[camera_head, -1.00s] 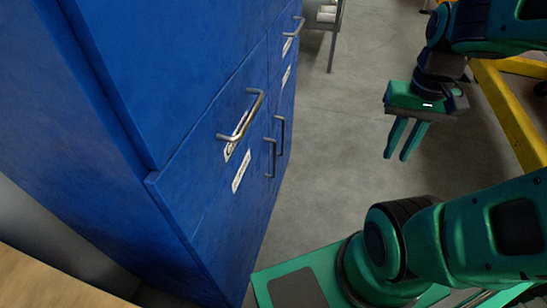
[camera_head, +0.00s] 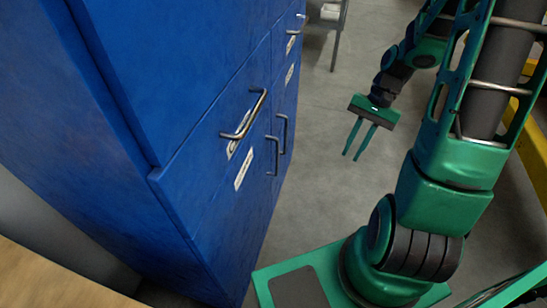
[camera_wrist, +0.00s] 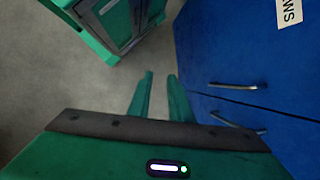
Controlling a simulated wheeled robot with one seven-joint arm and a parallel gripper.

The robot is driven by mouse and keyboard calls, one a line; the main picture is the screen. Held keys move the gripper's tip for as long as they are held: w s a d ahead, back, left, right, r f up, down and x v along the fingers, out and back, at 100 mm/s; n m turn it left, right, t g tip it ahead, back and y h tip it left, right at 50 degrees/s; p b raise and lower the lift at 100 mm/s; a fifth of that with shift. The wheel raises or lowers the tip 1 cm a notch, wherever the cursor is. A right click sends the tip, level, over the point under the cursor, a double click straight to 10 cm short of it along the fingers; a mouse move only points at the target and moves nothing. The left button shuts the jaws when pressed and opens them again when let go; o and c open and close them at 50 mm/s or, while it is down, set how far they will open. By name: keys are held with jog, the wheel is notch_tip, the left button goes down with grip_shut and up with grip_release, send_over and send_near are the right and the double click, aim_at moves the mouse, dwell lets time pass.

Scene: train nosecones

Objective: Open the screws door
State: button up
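The blue cabinet (camera_head: 215,205) has two lower doors with upright metal handles, a nearer handle (camera_head: 272,156) and a farther handle (camera_head: 283,134). A white label (camera_head: 243,169) is on the nearer door; its text is unreadable in the head view. In the wrist view, two handles (camera_wrist: 238,86) lie right of my fingers, either side of a seam. A label there (camera_wrist: 289,12) is cut off, with letters like "WS" showing. My gripper (camera_head: 352,157) is open and empty, in free air to the right of the handles, fingers pointing down in the head view.
A drawer handle (camera_head: 245,118) sticks out above the nearer door. A grey metal stand (camera_head: 337,40) is at the back. A yellow frame (camera_head: 533,140) is at the right. Grey floor is clear between the cabinet and my arm.

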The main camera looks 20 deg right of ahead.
jog(key=w+a+f+m+t+y, duration=0.1)
jog(key=w+a+f+m+y, duration=0.15)
jog(key=f, duration=0.35)
jog(key=w+a+f+m+y, duration=0.2)
jog(key=w+f+y, duration=0.1)
jog(key=f, duration=0.2)
jog(key=m+t+y, duration=0.7)
jog(key=m+t, duration=0.2)
send_near(277, 157)
jog(key=shift+n+h, duration=0.25)
jog(key=x, duration=1)
jog(key=shift+w+d+f, duration=0.15)
jog(key=shift+w+f, duration=0.1)
jog(key=shift+w, duration=0.15)
